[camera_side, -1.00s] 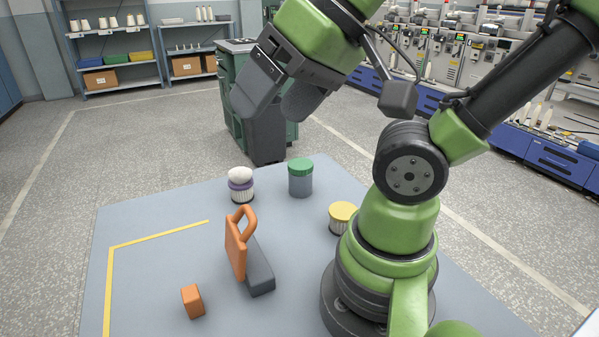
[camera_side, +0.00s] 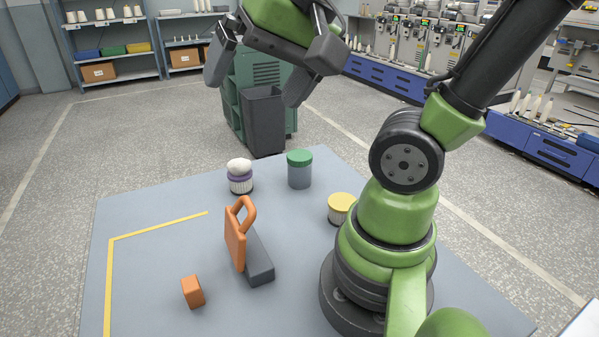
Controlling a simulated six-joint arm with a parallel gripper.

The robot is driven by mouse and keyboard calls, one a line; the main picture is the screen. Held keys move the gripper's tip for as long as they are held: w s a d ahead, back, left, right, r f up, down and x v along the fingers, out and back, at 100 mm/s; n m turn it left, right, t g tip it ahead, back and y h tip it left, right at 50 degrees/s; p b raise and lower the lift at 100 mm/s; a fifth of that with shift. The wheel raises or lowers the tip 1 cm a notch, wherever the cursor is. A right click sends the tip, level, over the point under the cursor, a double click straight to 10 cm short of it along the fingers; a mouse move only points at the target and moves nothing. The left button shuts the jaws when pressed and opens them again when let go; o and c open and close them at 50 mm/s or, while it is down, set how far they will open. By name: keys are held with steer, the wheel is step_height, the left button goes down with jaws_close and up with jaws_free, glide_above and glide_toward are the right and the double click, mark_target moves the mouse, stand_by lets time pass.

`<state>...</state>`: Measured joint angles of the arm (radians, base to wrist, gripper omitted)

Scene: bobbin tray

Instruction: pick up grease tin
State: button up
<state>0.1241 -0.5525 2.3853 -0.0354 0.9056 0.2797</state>
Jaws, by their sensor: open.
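A grey tin with a green lid (camera_side: 299,169) stands upright near the back edge of the mat; it looks most like the grease tin, though no label is readable. A shorter, pale ribbed pot with a yellow lid (camera_side: 341,208) stands to its right and nearer, close beside my arm's base. My gripper (camera_side: 256,84) is high above the back of the mat, its two fingers spread wide and pointing down, with nothing between them. In the picture it is above and a little left of the green-lidded tin, clear of it.
A white-topped item with a purple band (camera_side: 239,177) stands just left of the green-lidded tin. Nearer are an orange looped piece with a dark grey block (camera_side: 257,261) and a small orange block (camera_side: 193,291). The mat's left side (camera_side: 155,265), with a yellow line, is mostly clear.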

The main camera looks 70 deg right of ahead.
steer(key=w+d+f+m+g+h, duration=0.1)
steer(key=w+d+f+m+g, duration=0.1)
steer(key=w+d+m, duration=0.4)
steer(key=m+g, duration=0.4)
steer(key=m, duration=1.7)
glide_above(299, 155)
steer(key=f, duration=1.7)
steer(key=shift+a+f, duration=0.25)
steer(key=shift+f, duration=0.1)
steer(key=shift+d+f, duration=0.2)
steer(key=shift+f, duration=1.35)
steer(key=shift+d+f, duration=0.15)
steer(key=shift+f, duration=1.35)
steer(key=shift+r, duration=0.1)
steer(key=c, duration=1.1)
